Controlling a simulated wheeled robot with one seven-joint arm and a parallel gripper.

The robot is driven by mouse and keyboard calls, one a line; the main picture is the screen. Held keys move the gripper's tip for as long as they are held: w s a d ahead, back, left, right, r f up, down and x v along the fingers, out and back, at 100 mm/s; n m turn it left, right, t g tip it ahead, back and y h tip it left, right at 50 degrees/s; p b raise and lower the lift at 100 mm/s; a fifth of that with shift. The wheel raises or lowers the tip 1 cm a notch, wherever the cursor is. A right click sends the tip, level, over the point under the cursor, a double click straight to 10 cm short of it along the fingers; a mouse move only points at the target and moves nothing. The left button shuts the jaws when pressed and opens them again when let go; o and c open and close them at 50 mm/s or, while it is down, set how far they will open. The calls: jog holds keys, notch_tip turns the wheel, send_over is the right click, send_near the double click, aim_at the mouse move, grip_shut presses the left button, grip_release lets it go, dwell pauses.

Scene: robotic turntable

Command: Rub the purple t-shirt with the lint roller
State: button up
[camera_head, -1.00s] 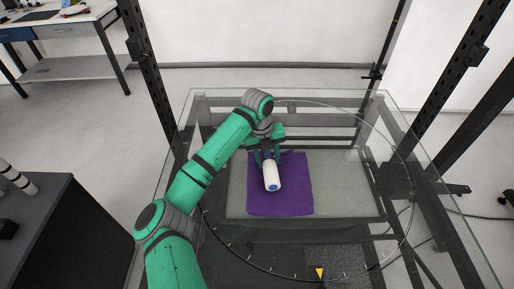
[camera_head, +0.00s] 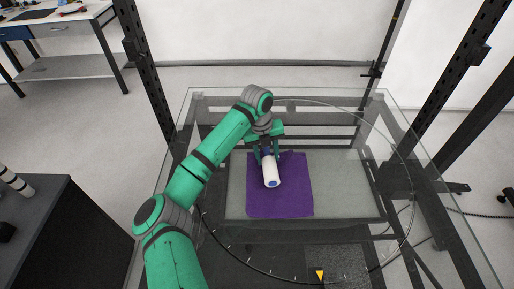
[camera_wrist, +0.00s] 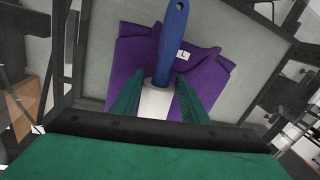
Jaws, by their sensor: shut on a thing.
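The folded purple t-shirt (camera_head: 294,190) lies flat on the glass turntable, and its collar with a white "L" label shows in the wrist view (camera_wrist: 204,66). The lint roller has a white roll (camera_head: 271,173) with a blue end, and its blue handle (camera_wrist: 170,40) points away from my gripper in the wrist view. My gripper (camera_head: 267,150) is at the far edge of the shirt, shut on the lint roller, with a green finger on each side of it (camera_wrist: 158,100). The roller is over the shirt; whether it touches the cloth I cannot tell.
The glass turntable top (camera_head: 347,188) is bare around the shirt. Black metal posts (camera_head: 148,80) stand at its left and right. A dark cabinet (camera_head: 58,220) is at the left, and a workbench (camera_head: 60,40) is far back left.

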jog(key=shift+d, duration=1.8)
jog(key=shift+w+d, duration=0.15)
jog(key=shift+d, duration=1.55)
jog(key=shift+s+d+r, duration=0.15)
jog(key=shift+s, duration=0.05)
jog(key=shift+r, duration=0.95)
jog(key=shift+a+r, duration=0.4)
jog(key=shift+r, duration=0.3)
notch_tip(320, 180, up, 4)
jog(key=shift+d+r, duration=0.1)
jog(key=shift+r, duration=0.1)
